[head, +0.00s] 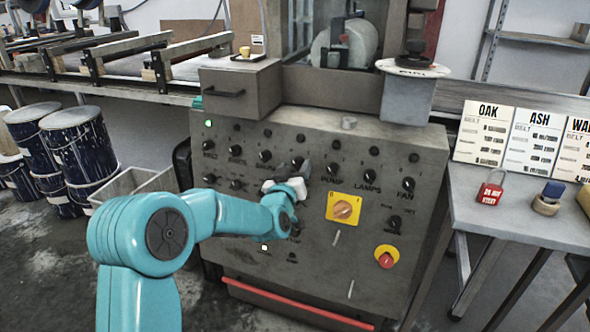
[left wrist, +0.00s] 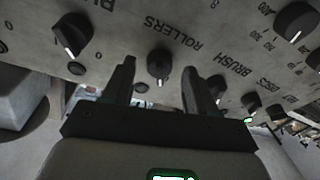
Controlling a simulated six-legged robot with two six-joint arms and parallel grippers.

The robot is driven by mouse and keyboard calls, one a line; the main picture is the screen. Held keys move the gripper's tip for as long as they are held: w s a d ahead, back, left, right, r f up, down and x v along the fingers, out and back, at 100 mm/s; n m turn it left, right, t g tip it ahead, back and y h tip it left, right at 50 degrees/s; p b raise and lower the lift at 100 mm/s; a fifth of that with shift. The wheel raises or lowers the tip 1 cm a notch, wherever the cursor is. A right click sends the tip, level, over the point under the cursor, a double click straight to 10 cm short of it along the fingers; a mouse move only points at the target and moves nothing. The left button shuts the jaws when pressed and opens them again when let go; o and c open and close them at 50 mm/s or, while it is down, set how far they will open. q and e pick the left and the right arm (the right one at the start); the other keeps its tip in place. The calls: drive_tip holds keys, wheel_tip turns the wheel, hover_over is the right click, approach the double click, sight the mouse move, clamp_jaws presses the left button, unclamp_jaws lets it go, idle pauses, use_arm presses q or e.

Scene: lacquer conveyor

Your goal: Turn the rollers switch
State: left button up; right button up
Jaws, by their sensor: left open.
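The rollers switch is a black round knob (left wrist: 160,63) in the left wrist view, below the upside-down word ROLLERS. Its white pointer line faces the bottom of that picture. My left gripper (left wrist: 160,80) is open, with one dark finger on each side of the knob. I cannot tell whether the fingers touch it. In the head view my left gripper (head: 301,168) is at the middle of the grey control panel (head: 300,124) and largely covers the rollers knob. My right gripper is not in view.
The pump knob (head: 333,169) and the brush knob (left wrist: 217,84) are close on either side. A yellow-plated switch (head: 343,209) and a red emergency button (head: 385,259) sit lower right.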

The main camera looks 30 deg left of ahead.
use_arm(q)
drive_tip(key=shift+w+a, duration=0.1)
drive_tip(key=shift+w, duration=0.25)
drive_tip(key=c, duration=1.1)
drive_tip(key=shift+o, duration=0.3)
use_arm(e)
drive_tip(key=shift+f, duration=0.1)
